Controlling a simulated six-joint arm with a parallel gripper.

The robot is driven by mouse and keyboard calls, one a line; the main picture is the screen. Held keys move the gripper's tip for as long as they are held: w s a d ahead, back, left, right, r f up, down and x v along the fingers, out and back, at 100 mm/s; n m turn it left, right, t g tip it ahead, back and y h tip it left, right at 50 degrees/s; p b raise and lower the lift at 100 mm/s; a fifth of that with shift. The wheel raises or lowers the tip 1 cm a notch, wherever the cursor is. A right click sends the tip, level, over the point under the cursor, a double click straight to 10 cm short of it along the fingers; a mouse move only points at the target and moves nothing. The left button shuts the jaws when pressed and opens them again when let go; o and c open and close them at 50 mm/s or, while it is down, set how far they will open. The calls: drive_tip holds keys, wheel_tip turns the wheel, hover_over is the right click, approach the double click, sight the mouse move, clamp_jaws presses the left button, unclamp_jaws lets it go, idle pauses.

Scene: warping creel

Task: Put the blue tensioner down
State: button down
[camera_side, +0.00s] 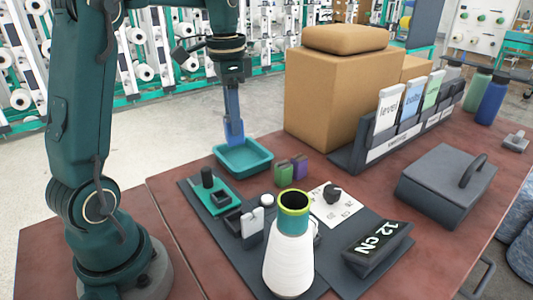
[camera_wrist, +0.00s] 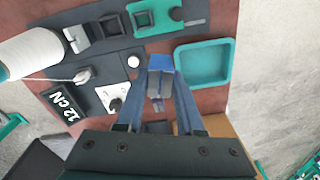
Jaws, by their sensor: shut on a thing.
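My gripper (camera_side: 234,125) points down, its blue-grey fingers shut on the blue tensioner (camera_side: 234,141). In the side view the tensioner appears just above the back of the teal tray (camera_side: 265,168); the height gap is hard to tell. In the wrist view, the blue tensioner (camera_wrist: 160,63) sits between the fingertips of my gripper (camera_wrist: 160,80). There, the empty teal tray (camera_wrist: 203,65) lies just right of the fingers, and the tensioner is not over it in the picture.
Green (camera_side: 282,173) and purple (camera_side: 299,166) blocks stand right of the tray. A dark mat (camera_side: 232,250) holds a teal fixture (camera_side: 212,195), a yarn cone (camera_side: 289,255) and a "12 cN" display (camera_side: 377,243). A cardboard box (camera_side: 330,95) stands behind.

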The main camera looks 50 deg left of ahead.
drive_tip(key=s+a+f+n, duration=0.1)
drive_tip(key=s+a+n, duration=0.15)
drive_tip(key=a, duration=0.45)
drive_tip(key=s+a+f+n, duration=0.1)
drive_tip(key=s+a+f, duration=0.15)
drive_tip(key=a, duration=0.35)
drive_tip(key=shift+m, duration=0.25)
drive_tip(key=shift+w+d+f, duration=0.95)
drive_tip(key=shift+w+f, duration=0.65)
drive_tip(key=shift+f, duration=0.05)
drive_tip(key=shift+w+d+f, duration=0.95)
drive_tip(key=shift+w+f, duration=0.65)
drive_tip(key=shift+f, duration=0.1)
drive_tip(key=shift+w+d+f, duration=0.95)
drive_tip(key=shift+w+f, duration=0.65)
drive_tip(key=shift+f, duration=0.05)
drive_tip(key=shift+f, duration=0.15)
drive_tip(key=c, duration=0.5)
unclamp_jaws()
drive_tip(key=shift+c, duration=0.2)
